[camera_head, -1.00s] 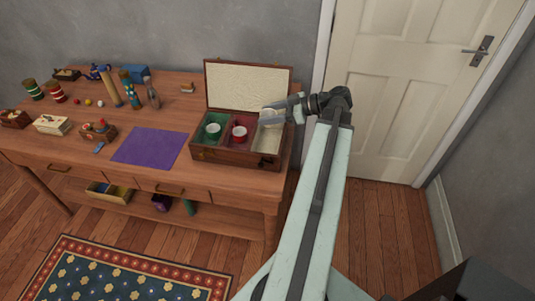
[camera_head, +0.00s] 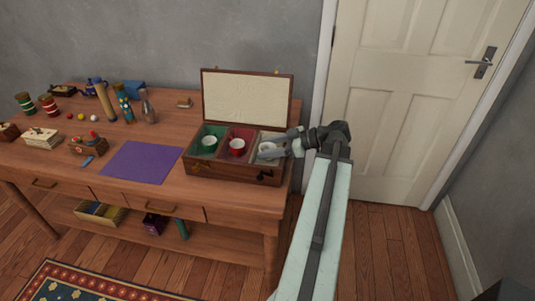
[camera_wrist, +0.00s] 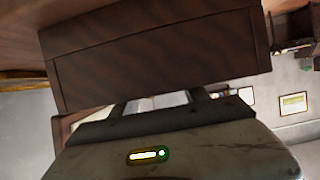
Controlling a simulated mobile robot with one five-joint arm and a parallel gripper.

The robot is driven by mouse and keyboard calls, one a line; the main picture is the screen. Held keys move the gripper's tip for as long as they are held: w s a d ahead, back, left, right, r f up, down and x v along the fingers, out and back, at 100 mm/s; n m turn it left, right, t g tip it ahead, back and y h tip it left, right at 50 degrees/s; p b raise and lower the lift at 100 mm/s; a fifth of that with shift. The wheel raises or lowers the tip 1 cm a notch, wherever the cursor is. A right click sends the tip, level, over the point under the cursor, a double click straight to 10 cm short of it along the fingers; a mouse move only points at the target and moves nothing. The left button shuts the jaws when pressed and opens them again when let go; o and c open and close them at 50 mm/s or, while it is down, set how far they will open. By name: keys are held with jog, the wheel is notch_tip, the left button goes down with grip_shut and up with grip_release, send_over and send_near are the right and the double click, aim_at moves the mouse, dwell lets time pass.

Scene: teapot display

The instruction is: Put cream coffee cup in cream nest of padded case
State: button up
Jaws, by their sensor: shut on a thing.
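The padded case (camera_head: 232,174) stands open on the desk, its cream-lined lid (camera_head: 244,98) raised at the back. Its green left nest holds a cup with a green inside (camera_head: 209,143). Its red middle nest holds a red cup (camera_head: 237,147). My gripper (camera_head: 272,151) reaches in from the right, low at the cream right nest (camera_head: 262,164), and is shut on the cream coffee cup (camera_head: 267,146). The cup appears within that nest; whether it touches the floor is hidden by the gripper and front wall. The wrist view shows a dark wooden panel (camera_wrist: 155,60), not the cup.
A purple mat (camera_head: 141,162) lies left of the case. Bottles, spools, small boxes and other items fill the desk's left and back. A cream door (camera_head: 420,100) stands behind my arm. The floor right of the desk is clear.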

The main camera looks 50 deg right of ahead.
jog(key=shift+s+a+f+b, duration=0.1)
jog(key=shift+f+b, duration=0.45)
jog(key=shift+b, duration=0.1)
jog(key=o, duration=1.4)
jog(key=shift+a, duration=0.1)
jog(key=shift+r+p, duration=0.5)
jog(key=p+v, duration=0.5)
jog(key=v, duration=0.7)
jog(key=shift+r, duration=0.25)
